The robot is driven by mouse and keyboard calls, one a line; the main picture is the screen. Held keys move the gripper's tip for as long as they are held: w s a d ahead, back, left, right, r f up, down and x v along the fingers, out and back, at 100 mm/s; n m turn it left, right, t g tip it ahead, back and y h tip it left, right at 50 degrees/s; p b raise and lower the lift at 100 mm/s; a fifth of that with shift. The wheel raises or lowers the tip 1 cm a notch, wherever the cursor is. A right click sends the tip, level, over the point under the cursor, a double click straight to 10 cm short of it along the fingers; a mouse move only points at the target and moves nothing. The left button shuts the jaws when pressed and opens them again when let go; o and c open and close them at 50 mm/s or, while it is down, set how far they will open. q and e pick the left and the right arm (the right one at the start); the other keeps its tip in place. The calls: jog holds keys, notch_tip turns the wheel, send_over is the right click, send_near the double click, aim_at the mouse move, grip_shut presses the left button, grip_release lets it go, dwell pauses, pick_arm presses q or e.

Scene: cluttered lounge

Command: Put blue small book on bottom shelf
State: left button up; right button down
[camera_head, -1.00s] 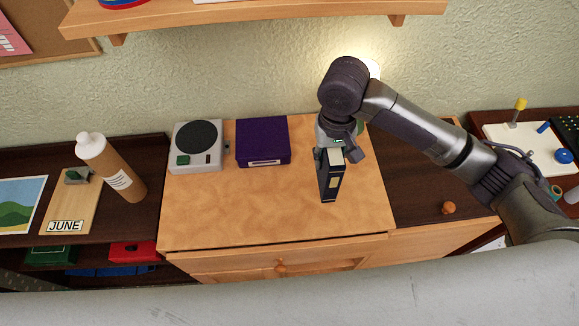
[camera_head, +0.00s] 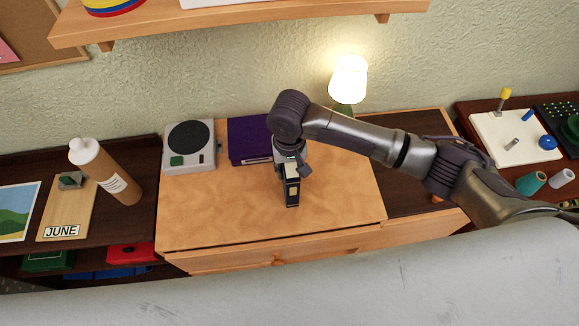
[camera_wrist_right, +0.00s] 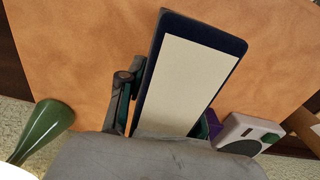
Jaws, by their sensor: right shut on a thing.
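My right gripper (camera_head: 290,170) is shut on a small dark-blue book (camera_head: 292,193), held upright above the light wooden cabinet top (camera_head: 230,215). In the right wrist view the book (camera_wrist_right: 186,85) shows a navy cover edge and a broad cream face, with the gripper's fingers (camera_wrist_right: 168,112) on either side. I cannot tell whether its lower end touches the wood. At lower left, a low shelf (camera_head: 25,262) under the dark top holds a green book (camera_head: 48,261), a red one (camera_head: 130,254) and blue ones (camera_head: 108,273), partly hidden. My left gripper is not in view.
A purple box (camera_head: 247,140) and a grey speaker-like device (camera_head: 189,146) stand behind the book. A brown bottle (camera_head: 118,182) and a JUNE calendar (camera_head: 66,212) are left. A lit lamp (camera_head: 348,80) stands behind my arm. A wall shelf (camera_head: 230,22) overhangs the back.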

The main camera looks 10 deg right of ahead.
jog(key=c, duration=0.8)
grip_release()
jog(key=shift+f, duration=0.1)
jog(key=shift+o, duration=0.2)
